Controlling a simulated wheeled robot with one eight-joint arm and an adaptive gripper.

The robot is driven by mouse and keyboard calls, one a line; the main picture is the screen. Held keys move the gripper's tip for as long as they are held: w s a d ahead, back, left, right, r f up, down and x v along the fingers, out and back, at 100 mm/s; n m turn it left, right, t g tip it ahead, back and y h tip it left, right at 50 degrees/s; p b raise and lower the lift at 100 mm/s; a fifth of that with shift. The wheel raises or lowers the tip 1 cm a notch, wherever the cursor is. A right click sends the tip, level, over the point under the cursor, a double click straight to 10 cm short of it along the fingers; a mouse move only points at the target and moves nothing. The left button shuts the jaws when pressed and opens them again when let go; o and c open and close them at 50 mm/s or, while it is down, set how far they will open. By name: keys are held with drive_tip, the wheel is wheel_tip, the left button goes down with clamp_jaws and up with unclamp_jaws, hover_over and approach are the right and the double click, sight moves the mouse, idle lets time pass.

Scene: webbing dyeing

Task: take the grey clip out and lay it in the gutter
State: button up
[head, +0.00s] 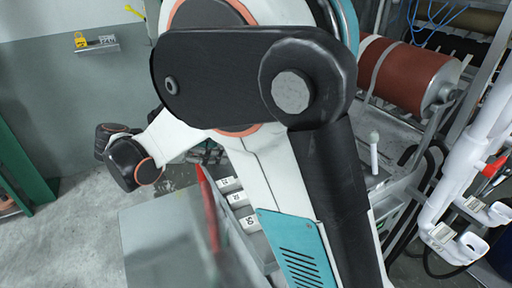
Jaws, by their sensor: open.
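I cannot make out the grey clip or the gutter in the head view. My own white, black and teal arm fills the middle of the picture and hides much of what lies behind it. My gripper cannot be made out. Some small dark parts show beside the arm, left of centre, but I cannot tell what they are.
A grey bench or cabinet top (160,235) with several numbered white labels (238,199) stands below. A blurred red upright (210,208) is close by. A reddish-brown roll (405,75) and white pipes (470,150) are at right. A wall shelf (100,47) holds a yellow padlock (80,40).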

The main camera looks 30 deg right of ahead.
drive_tip(key=b+x, duration=0.2)
drive_tip(key=x, duration=0.4)
drive_tip(key=b+x, duration=0.2)
drive_tip(key=x, duration=0.5)
drive_tip(key=shift+w+f, duration=0.15)
drive_tip(key=shift+f, duration=0.1)
drive_tip(key=shift+d, duration=0.25)
drive_tip(key=c, duration=1.2)
